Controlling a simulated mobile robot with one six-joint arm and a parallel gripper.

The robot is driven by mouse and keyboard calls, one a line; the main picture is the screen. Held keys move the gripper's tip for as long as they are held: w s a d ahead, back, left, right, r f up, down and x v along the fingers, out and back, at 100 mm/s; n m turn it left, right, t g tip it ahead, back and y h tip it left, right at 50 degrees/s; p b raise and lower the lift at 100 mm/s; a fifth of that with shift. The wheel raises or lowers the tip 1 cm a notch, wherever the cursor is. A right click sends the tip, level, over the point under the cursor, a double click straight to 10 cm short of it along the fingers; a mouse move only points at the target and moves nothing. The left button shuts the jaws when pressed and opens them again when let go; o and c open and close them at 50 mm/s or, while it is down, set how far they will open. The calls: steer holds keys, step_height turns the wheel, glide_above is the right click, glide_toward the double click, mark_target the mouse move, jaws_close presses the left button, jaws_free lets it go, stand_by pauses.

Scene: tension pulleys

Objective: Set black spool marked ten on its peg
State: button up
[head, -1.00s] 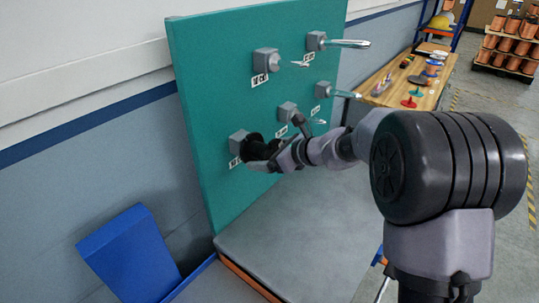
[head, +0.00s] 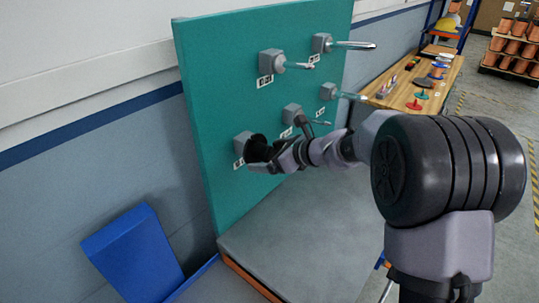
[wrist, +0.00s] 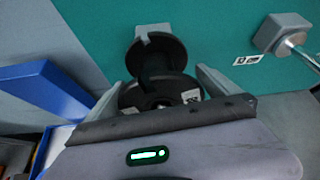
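The black spool (wrist: 160,68) is at the lower-left grey block (head: 243,142) on the green board, its axis pointing toward the board. In the head view the spool (head: 258,150) is partly hidden by my gripper (head: 272,156). In the wrist view the fingers of my gripper (wrist: 158,80) lie on both sides of the spool's near flange and seem to touch its rim. A white label shows on that flange, too small to read. The peg is hidden by the spool, so I cannot tell how far it sits on it.
The green board (head: 215,100) carries other blocks with bare pegs above and to the right, one peg (head: 350,45) long. A grey ledge (head: 300,240) lies below. A blue bin (head: 135,255) stands at left. A wooden table (head: 425,85) with several spools is behind.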

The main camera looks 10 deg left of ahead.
steer(key=p+v, duration=0.4)
steer(key=v, duration=1.3)
steer(key=shift+p, duration=0.3)
steer(key=shift+s+d+r, duration=0.1)
steer(key=shift+s+r, duration=0.05)
steer(key=shift+s, duration=0.05)
